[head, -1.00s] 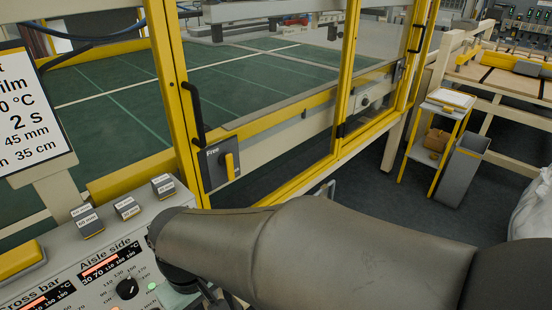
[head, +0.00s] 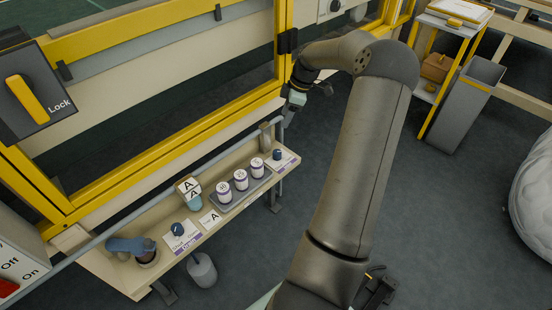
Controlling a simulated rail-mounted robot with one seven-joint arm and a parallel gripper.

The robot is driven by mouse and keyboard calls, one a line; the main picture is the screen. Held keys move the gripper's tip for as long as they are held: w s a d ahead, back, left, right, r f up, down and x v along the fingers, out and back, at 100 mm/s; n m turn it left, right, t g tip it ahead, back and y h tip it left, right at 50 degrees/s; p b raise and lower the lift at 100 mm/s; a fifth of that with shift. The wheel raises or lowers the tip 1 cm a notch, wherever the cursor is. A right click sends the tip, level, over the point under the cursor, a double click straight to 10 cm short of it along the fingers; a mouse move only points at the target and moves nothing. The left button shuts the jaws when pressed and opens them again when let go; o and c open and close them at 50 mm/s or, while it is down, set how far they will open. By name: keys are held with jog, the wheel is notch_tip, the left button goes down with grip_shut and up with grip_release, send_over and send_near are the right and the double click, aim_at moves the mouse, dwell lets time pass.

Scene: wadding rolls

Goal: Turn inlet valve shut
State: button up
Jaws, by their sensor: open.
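A narrow cream shelf (head: 112,277) below the yellow-framed enclosure carries two small blue knobs, one near the middle (head: 177,229) and one at the right end (head: 277,155). Each stands by a white card with a purple strip. A larger blue handle-like part (head: 130,245) sits at the shelf's left end beside a grey pipe (head: 95,243). I cannot read which of these is the inlet valve. My gripper (head: 297,101) is open, above and beyond the shelf's right end, apart from all three blue parts. Its fingers are small and partly dark in the view.
A yellow lever (head: 27,103) marked Lock is at upper left. A grey bin (head: 466,104) and yellow-legged stand are at right. Floor between is clear.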

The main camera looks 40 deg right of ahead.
jog(key=d+f, duration=0.3)
jog(key=d, duration=0.1)
jog(key=b, duration=0.5)
send_near(278, 152)
jog(key=shift+t, duration=0.3)
jog(key=x, duration=0.9)
jog(key=shift+s, duration=0.2)
jog(key=shift+p, duration=0.3)
jog(key=c, duration=1)
